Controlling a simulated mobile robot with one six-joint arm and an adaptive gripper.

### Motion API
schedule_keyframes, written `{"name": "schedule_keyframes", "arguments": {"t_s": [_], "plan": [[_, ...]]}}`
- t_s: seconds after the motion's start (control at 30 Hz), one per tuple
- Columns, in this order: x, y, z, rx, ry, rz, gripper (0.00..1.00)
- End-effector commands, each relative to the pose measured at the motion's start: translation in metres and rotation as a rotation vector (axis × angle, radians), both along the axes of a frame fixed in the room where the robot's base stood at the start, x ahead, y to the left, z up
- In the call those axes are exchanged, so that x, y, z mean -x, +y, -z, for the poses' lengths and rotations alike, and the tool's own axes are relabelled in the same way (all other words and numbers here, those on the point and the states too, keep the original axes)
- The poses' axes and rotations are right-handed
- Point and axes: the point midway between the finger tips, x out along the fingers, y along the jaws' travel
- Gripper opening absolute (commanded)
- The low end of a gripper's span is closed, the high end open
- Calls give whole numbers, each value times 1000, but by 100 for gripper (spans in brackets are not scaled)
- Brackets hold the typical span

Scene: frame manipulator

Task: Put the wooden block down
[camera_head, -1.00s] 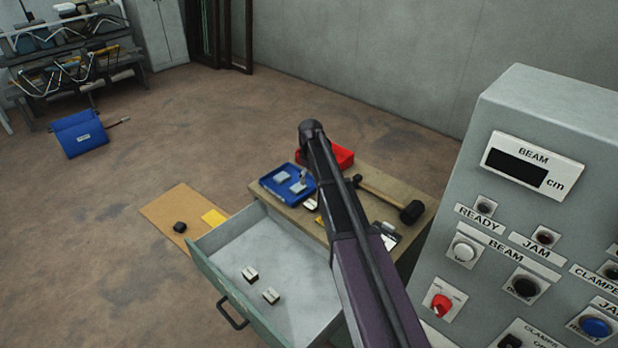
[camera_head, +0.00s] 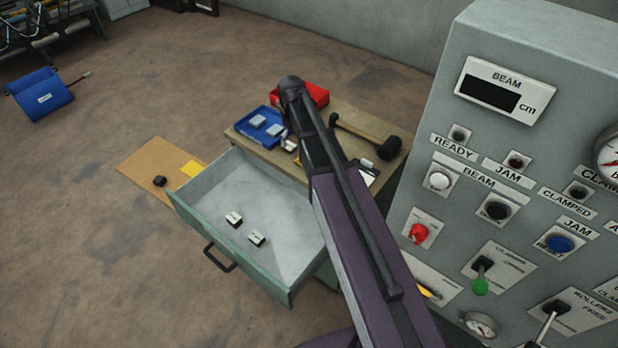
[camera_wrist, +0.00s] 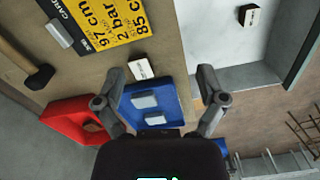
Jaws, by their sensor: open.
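My gripper (camera_wrist: 160,76) is open, with its two fingers spread wide apart and nothing held between them. In the wrist view a small pale block (camera_wrist: 141,68) lies on the table beside the blue tray (camera_wrist: 175,92), between the fingers in the picture and nearer the left one. In the head view this pale block (camera_head: 290,146) shows next to my arm, which hides most of my gripper. Two similar pale blocks, one at the left (camera_head: 234,219) and one at the right (camera_head: 257,239), lie in the open drawer. I cannot tell which block is the wooden one.
The blue tray holds two grey pieces. A red tray (camera_head: 316,94), a hammer (camera_head: 365,132) and a yellow sign (camera_wrist: 105,22) are on the table. The drawer (camera_head: 225,190) sticks out in front. A control cabinet (camera_head: 440,110) stands close on the right.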

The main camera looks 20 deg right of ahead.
Motion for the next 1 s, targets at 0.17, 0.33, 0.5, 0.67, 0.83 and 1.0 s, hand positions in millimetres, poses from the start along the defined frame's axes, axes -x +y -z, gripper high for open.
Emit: {"name": "schedule_keyframes", "arguments": {"t_s": [0.17,0.33,0.5,0.67,0.83,1.0], "plan": [[94,0,0,1,0,167,90],[154,0,0,1,0,302,90],[184,-1,0,1,0,380,90],[189,-1,0,1,0,401,90],[188,-1,0,1,1,400,90],[188,-1,0,1,1,399,90]]}}
